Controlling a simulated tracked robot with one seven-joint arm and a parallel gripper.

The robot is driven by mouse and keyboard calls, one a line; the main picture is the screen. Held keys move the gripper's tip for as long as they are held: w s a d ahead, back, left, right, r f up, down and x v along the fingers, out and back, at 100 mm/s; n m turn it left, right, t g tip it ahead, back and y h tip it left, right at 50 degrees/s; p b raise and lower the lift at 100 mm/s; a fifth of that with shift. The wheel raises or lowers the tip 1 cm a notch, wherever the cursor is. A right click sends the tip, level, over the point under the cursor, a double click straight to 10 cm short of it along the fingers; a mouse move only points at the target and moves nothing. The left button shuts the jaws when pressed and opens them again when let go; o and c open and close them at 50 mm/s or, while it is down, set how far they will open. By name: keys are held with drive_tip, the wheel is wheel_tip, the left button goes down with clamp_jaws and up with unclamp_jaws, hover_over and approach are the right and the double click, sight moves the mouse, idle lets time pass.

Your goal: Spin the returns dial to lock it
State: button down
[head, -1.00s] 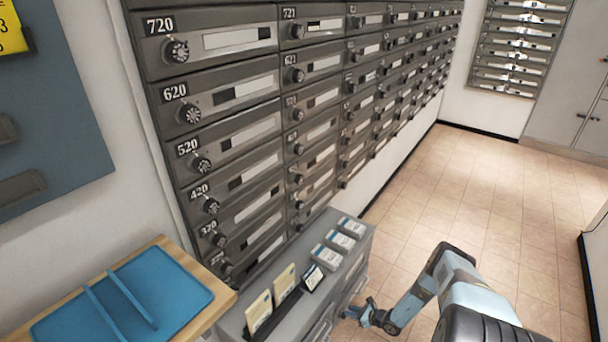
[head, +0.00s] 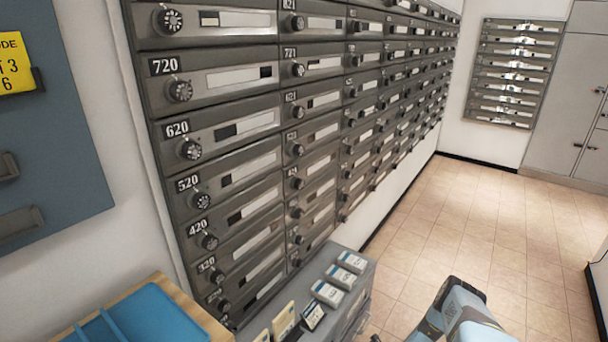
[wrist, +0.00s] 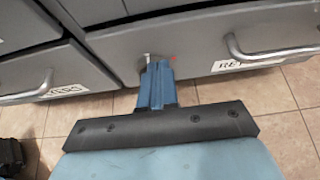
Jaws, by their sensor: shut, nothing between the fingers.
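In the wrist view my blue gripper (wrist: 157,70) is shut and empty. Its fingertips are in front of a grey drawer front, left of a white label (wrist: 240,64) that begins "RE", the rest being cut off. A small pale part and a red mark (wrist: 172,60) show right at the fingertips. The dial is mostly hidden behind them, and I cannot tell whether they touch it or how it is turned. In the head view only my arm shows at the bottom right, with the gripper out of sight below the edge.
A bar handle (wrist: 270,50) sticks out right of my gripper, another (wrist: 28,92) at left. In the head view, white-labelled items (head: 328,293) stand on the grey cabinet under the mailbox wall (head: 240,77). A blue tray (head: 150,315) is at left. The tiled floor (head: 450,220) is open.

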drive_tip(key=s+d, duration=0.1)
drive_tip(key=d, duration=0.1)
drive_tip(key=s+d, duration=0.2)
drive_tip(key=shift+s+d, duration=0.1)
idle(0.3)
drive_tip(key=w+a, duration=0.1)
drive_tip(key=a, duration=0.5)
drive_tip(key=shift+a+f, duration=0.35)
idle(0.3)
drive_tip(key=shift+w+a, duration=0.1)
drive_tip(key=shift+w, duration=0.05)
